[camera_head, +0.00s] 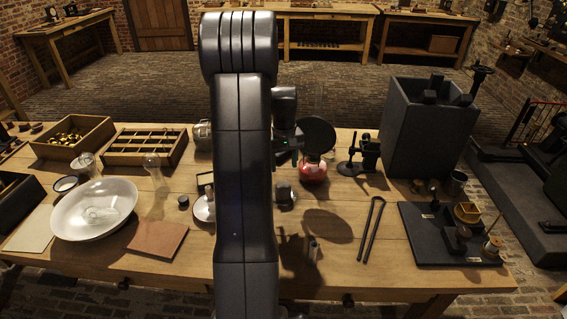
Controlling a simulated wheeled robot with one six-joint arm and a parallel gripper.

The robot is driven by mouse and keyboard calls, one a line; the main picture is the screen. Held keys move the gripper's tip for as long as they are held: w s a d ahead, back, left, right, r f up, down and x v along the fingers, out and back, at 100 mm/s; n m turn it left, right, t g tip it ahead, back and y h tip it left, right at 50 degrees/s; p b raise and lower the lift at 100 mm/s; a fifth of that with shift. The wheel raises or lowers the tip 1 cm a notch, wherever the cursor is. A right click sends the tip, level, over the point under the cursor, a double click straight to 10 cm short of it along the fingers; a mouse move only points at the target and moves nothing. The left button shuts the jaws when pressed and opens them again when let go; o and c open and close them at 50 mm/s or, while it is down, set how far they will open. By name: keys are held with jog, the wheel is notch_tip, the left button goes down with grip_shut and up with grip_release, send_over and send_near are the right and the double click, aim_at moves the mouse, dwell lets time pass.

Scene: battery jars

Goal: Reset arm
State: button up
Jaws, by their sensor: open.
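My arm stands upright in the middle of the view and hides part of the workbench (400,270). My gripper (298,143) shows just right of the arm, above the bench and in front of a red round-bodied vessel (313,173). Its fingers are small and dark here; it is open, and I see nothing held in it. A dark round disc (318,134) shows beside it, over the red vessel; I cannot tell what it is attached to.
A tall dark grey box (425,130) stands at the back right. A black tray (420,240) with small parts lies at the right front. Tongs (372,228) lie left of it. A white dish (70,225), a divided wooden tray (112,152) and a glass bottle (153,165) are at left.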

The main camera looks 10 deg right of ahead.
aim_at(284, 185)
jog(key=shift+f, duration=0.1)
notch_tip(284, 185, down, 13)
jog(key=shift+r, duration=2.45)
jog(key=shift+f, duration=0.15)
